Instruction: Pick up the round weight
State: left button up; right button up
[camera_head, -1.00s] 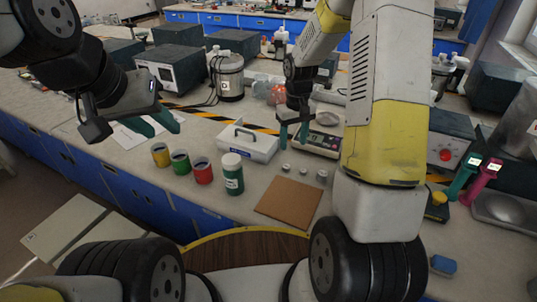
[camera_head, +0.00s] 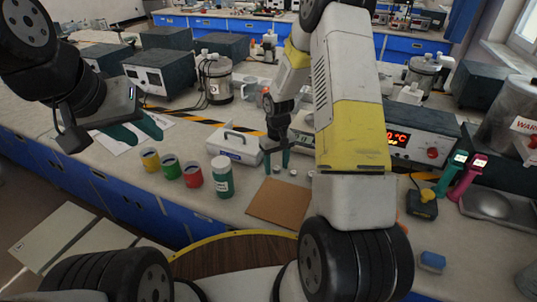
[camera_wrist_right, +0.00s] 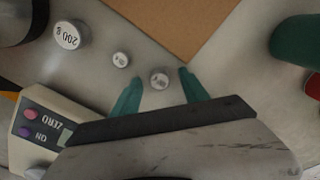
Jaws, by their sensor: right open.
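Three round metal weights sit on the bench behind the brown board. In the right wrist view, one weight (camera_wrist_right: 159,79) lies between my right gripper's fingertips (camera_wrist_right: 160,76), with a gap on each side. A smaller weight (camera_wrist_right: 120,59) is just left of it, and the larger 200 g weight (camera_wrist_right: 68,35) is further left. My right gripper (camera_head: 276,169) is open and low at the leftmost weight in the head view, fingers pointing down. My left gripper (camera_head: 148,140) is open and empty above the left part of the bench.
A brown board (camera_head: 279,203) lies beside the weights. A white carry box (camera_head: 234,147), a green-white bottle (camera_head: 222,178) and coloured cups (camera_head: 170,168) stand to the left. A scale with ZERO and ON buttons (camera_wrist_right: 43,120) is close to my right gripper.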

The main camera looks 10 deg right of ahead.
jog(key=shift+c, duration=0.2)
grip_shut()
jog(key=shift+r, duration=0.1)
